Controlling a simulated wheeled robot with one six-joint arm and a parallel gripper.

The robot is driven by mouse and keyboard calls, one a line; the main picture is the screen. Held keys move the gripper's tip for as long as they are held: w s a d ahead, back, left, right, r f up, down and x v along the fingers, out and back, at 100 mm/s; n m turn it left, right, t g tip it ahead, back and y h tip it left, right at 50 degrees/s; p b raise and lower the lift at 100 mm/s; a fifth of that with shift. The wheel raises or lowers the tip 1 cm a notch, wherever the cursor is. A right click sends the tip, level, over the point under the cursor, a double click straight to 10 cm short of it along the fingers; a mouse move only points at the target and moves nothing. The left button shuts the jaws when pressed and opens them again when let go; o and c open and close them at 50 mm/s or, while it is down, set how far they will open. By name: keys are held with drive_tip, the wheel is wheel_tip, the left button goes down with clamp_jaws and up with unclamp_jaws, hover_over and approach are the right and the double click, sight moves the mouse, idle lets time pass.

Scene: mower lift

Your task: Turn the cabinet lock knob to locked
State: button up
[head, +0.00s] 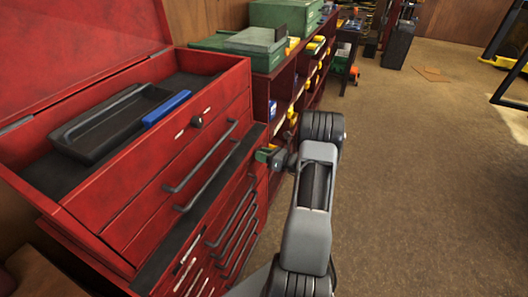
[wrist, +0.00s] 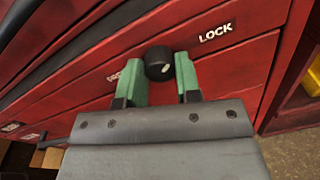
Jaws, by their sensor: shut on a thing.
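In the wrist view a round black knob (wrist: 158,62) sits on a red panel between the two green fingers of my gripper (wrist: 158,75), which is shut on it. A pale mark shows on the lower right of its face. White LOCK lettering (wrist: 215,32) is to its upper right. Another white label (wrist: 116,73) at its left is partly covered by the left finger. In the head view my gripper (head: 270,156) is at the right end of the red cabinet (head: 258,170); the held knob is hidden there.
Another dark knob (head: 196,121) is on the upper red chest, above drawer handles (head: 202,158). A black tray (head: 100,125) and a blue object (head: 166,108) lie in its open top. Shelves with bins (head: 300,88) stand beyond. Open carpet (head: 430,170) lies to the right.

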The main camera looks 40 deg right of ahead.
drive_tip(key=shift+w+d+r+m+p, duration=0.15)
drive_tip(key=shift+m+p, duration=0.5)
drive_tip(key=shift+m, duration=0.9)
drive_tip(key=shift+s+d+r+m+p, duration=0.15)
drive_tip(key=shift+m+p, duration=0.45)
drive_tip(key=shift+m, duration=0.95)
drive_tip(key=shift+w, duration=0.1)
drive_tip(key=o, duration=0.9)
drive_tip(key=shift+a+f, duration=0.2)
drive_tip(key=shift+y, duration=0.3)
drive_tip(key=b+v, duration=0.1)
drive_tip(key=v, duration=0.6)
drive_tip(key=b+v, duration=0.1)
drive_tip(key=v, duration=0.5)
drive_tip(key=shift+s+d+r, duration=0.2)
drive_tip(key=shift+s+r, duration=0.05)
drive_tip(key=shift+s, duration=0.1)
